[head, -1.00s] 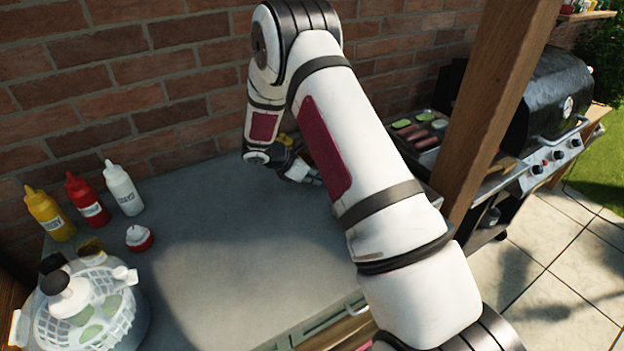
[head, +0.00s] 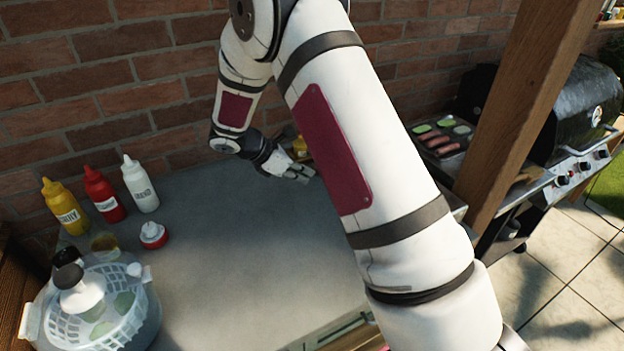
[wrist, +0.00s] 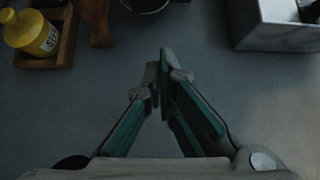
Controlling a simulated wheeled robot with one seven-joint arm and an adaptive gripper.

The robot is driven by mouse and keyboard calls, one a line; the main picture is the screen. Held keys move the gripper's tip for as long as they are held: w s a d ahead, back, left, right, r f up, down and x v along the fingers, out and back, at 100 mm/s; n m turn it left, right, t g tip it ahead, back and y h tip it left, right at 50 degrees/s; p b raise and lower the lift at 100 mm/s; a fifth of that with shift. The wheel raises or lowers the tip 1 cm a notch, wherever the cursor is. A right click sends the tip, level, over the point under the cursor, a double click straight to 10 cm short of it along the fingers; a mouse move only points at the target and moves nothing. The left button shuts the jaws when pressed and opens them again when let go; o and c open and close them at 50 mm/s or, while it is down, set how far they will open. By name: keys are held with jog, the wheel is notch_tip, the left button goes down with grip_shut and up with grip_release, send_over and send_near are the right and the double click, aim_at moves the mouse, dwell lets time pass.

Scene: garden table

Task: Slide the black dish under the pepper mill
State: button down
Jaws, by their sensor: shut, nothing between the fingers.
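My gripper (head: 302,176) is low over the grey table near the brick wall, partly behind my arm. In the wrist view its fingertips (wrist: 163,62) are together, with nothing between them. A dark round rim, likely the black dish (wrist: 146,5), is cut off by the top edge of the wrist view, beyond my fingertips. A brown wooden piece, likely the pepper mill (wrist: 96,22), is just left of that rim and also cut off at the top. I cannot tell whether the two touch. Neither shows clearly in the head view, where my arm blocks the area.
A yellow bottle (wrist: 36,36) stands in a wooden tray (wrist: 66,42) at upper left in the wrist view. A marble block (wrist: 270,32) is at upper right. Squeeze bottles (head: 104,195) and a salad spinner (head: 125,322) stand on the left. The table's middle (head: 235,250) is clear.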

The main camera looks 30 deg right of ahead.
jog(key=shift+a+r, duration=0.3)
jog(key=c, duration=1.8)
grip_release()
jog(key=shift+s+d, duration=0.1)
jog(key=o, duration=0.4)
jog(key=shift+s+d+f, duration=0.15)
jog(key=shift+s+d, duration=0.05)
jog(key=shift+d, duration=0.1)
jog(key=s+d+m+y, duration=0.2)
jog(key=s+d+f+m+g+y+p, duration=0.1)
jog(key=s+d+m+y, duration=0.1)
jog(key=shift+s+f+m, duration=0.15)
jog(key=shift+s+m, duration=0.05)
jog(key=shift+m, duration=0.1)
jog(key=m+y, duration=0.1)
jog(key=s+d+m+y, duration=0.2)
jog(key=shift+d+r+m+t+p, duration=0.25)
jog(key=shift+r+m+t+p, duration=0.05)
jog(key=shift+r+m+t, duration=0.1)
jog(key=s+d+r+m+t+y+p, duration=0.1)
jog(key=s+d+r+m+t+y, duration=0.1)
jog(key=d+r+m+t, duration=0.3)
jog(key=d+r+m, duration=0.1)
jog(key=d+m, duration=0.3)
jog(key=d, duration=0.1)
jog(key=shift+s+d+r, duration=0.3)
jog(key=shift+s, duration=0.05)
jog(key=shift+f, duration=0.1)
